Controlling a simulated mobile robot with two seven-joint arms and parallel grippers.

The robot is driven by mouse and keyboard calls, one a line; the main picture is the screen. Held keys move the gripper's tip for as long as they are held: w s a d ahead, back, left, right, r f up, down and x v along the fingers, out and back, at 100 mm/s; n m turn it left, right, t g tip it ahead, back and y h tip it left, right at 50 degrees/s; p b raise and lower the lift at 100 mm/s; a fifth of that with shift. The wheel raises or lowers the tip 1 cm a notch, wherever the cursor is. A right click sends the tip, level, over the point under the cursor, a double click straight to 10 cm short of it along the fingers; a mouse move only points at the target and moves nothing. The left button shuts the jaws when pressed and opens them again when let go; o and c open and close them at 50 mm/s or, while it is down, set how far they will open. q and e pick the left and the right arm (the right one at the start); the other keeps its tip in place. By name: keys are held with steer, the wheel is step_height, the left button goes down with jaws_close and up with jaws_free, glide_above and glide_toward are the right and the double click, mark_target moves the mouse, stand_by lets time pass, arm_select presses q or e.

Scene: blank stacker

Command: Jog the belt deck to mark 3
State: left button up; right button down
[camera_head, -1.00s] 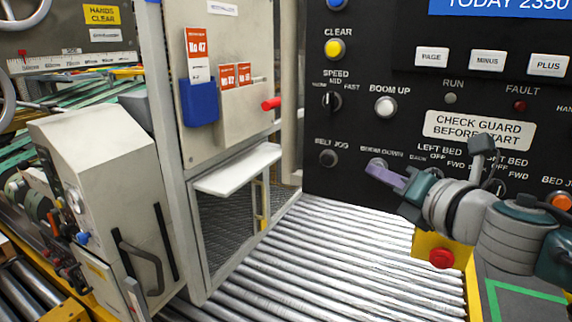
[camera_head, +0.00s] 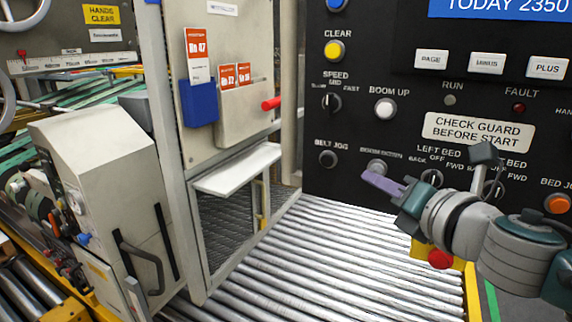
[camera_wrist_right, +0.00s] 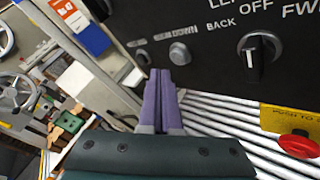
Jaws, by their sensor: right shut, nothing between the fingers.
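Contact cannot be made out. A ruler scale with a red pointer (camera_head: 22,57) is at the upper left. My left gripper is out of view.
LEFT BED (camera_head: 431,179) and RIGHT BED selectors are close to my right wrist. A red push-button (camera_wrist_right: 298,146) on a yellow box is beside the arm. Silver rollers (camera_head: 330,255) run below the panel. A white shelf (camera_head: 238,168) and red handle (camera_head: 271,103) stand left.

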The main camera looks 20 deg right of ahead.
steer(key=s+a, duration=0.3)
steer(key=shift+a, duration=0.15)
steer(key=shift+w, duration=0.1)
stand_by(0.4)
